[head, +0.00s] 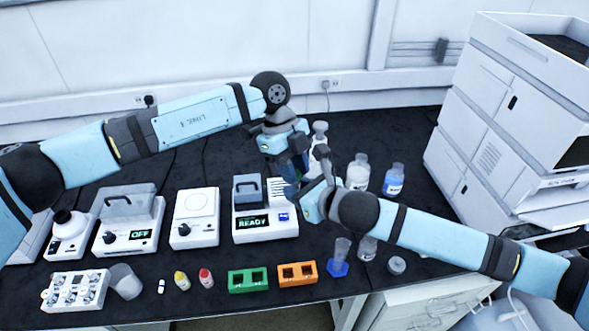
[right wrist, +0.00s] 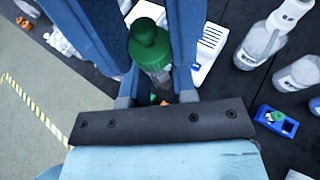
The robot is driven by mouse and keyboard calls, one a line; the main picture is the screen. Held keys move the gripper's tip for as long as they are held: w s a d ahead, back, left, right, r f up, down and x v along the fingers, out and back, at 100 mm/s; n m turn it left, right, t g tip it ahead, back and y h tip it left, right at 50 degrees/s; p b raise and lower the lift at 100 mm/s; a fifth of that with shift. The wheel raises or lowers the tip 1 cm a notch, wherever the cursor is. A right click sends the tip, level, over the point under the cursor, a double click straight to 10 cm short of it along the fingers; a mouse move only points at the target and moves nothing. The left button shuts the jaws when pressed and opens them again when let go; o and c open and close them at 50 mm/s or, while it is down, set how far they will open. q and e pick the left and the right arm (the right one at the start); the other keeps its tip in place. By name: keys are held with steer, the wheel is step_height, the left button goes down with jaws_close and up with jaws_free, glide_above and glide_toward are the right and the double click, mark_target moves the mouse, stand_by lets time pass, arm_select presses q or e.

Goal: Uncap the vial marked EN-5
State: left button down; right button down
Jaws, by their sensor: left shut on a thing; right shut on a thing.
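A vial with a green cap (right wrist: 150,45) shows between the dark blue fingers of my right gripper (right wrist: 152,40) in the right wrist view. Clear glass shows just below the cap, and the cap sits on it. No EN-5 mark can be read. In the head view my right gripper (head: 318,185) is raised above the bench, close beside my left gripper (head: 293,172), which points down. Both are shut at nearly the same spot; the arms hide most of the vial there. The exact part each one grips cannot be made out.
Below stands a device reading READY (head: 265,228). Clear bottles (head: 358,172) and a blue-labelled bottle (head: 394,180) stand to the right. In front are a green rack (head: 248,281), an orange rack (head: 297,273) and a blue holder (head: 338,268). The white instrument stack (head: 500,130) bounds the right.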

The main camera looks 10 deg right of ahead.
arm_select(q)
steer(key=shift+r, duration=0.8)
arm_select(e)
steer(key=shift+s+f, duration=0.1)
